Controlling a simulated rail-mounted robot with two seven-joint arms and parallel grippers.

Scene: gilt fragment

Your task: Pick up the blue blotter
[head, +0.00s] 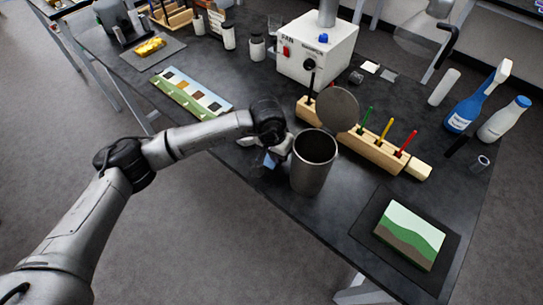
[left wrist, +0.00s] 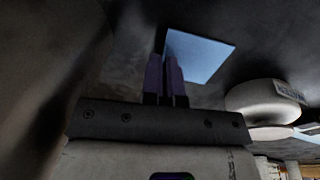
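The blue blotter is a thin, flat, light blue square (left wrist: 203,56) just beyond and to the right of my left fingertips in the left wrist view. In the head view, a small pale blue patch (head: 270,160) shows beneath my left gripper (head: 272,150), partly hidden by it. In the left wrist view, the two purple fingers of the left gripper (left wrist: 165,72) are close together with a narrow dark gap. The right finger overlaps the blotter's lower left. I cannot tell whether they pinch it. My right gripper is not in view.
A metal cylinder (head: 313,165) stands just right of my left gripper. Behind it are a wooden rack (head: 375,148) with coloured sticks and a white box (head: 317,55). A sample strip (head: 190,94) lies to the left. A landscape panel (head: 410,234) lies at right. The table's front edge is close.

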